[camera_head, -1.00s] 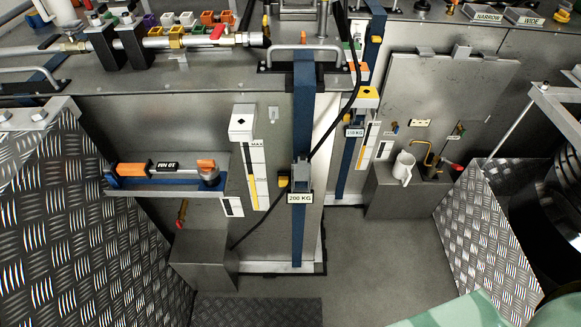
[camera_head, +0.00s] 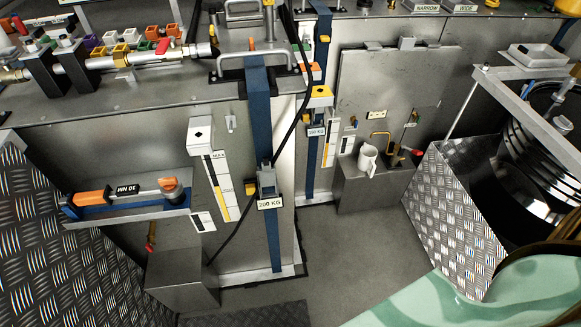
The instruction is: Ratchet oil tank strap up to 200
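A blue strap (camera_head: 260,120) runs down the front of the near grey tank (camera_head: 110,130). A ratchet buckle (camera_head: 266,181) sits on this strap, with a label reading 200 KG (camera_head: 270,202) just below it. A yellow piece (camera_head: 251,187) is at the buckle's left side. A second blue strap (camera_head: 312,150) with its own small labelled tag (camera_head: 316,131) is on the tank behind, to the right. I cannot tell from the picture which tank is the oil tank. Neither of my grippers is in view.
An orange and black 30 NM tool (camera_head: 125,190) lies on a blue-edged shelf at left. A white mug (camera_head: 368,160) stands on a grey box (camera_head: 365,190). Tread-plate panels (camera_head: 455,215) flank open grey floor (camera_head: 345,255). A black cable hangs beside the near strap.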

